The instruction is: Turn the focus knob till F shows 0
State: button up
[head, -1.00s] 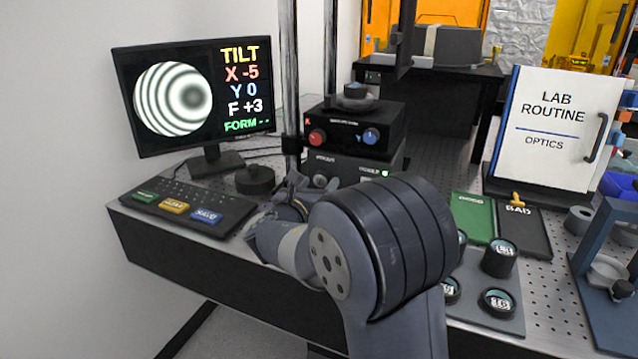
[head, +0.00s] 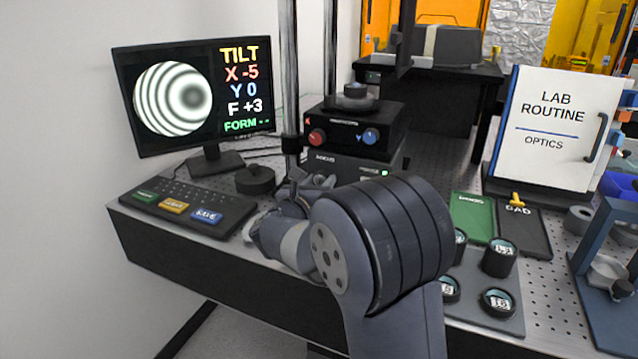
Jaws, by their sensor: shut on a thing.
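The monitor (head: 193,97) at the left shows round fringes and the readout TILT, X -5, Y 0, F +3, FORM with dashes. The instrument's lower dark housing (head: 352,165) stands right of the monitor. My gripper (head: 318,182) is at the left of this housing's front, shut on the focus knob, which the gripper hides in this view. Above, on the upper box, are a red knob (head: 317,138) marked X and a blue knob (head: 371,136) marked Y. A round part (head: 355,92) sits on top of the instrument.
A keypad (head: 180,208) with green, yellow and blue keys and a dark round puck (head: 255,180) lie left of my gripper. At the right are a tray (head: 505,280) with labelled round pieces, green and black mats (head: 472,215), and a LAB ROUTINE binder (head: 548,125).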

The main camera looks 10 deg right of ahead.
jog(key=shift+r+n+p, duration=0.1)
jog(key=shift+n+p, duration=0.3)
jog(key=shift+p, duration=0.15)
jog(key=n+p, duration=0.3)
jog(key=p, duration=0.1)
jog(key=shift+r+n, duration=0.15)
jog(key=shift+n, duration=0.15)
jog(key=n+p, duration=0.2)
jog(key=p, duration=0.1)
jog(key=shift+n, duration=0.4)
jog(key=shift+f+n+p, duration=0.2)
jog(key=shift+n+p, duration=0.6)
jog(key=shift+p, duration=0.1)
jog(key=o, duration=1)
jog(key=shift+s, duration=0.1)
jog(key=b+v, duration=0.1)
jog(key=v, duration=0.9)
jog(key=shift+s+a, duration=0.2)
jog(key=shift+s, duration=0.05)
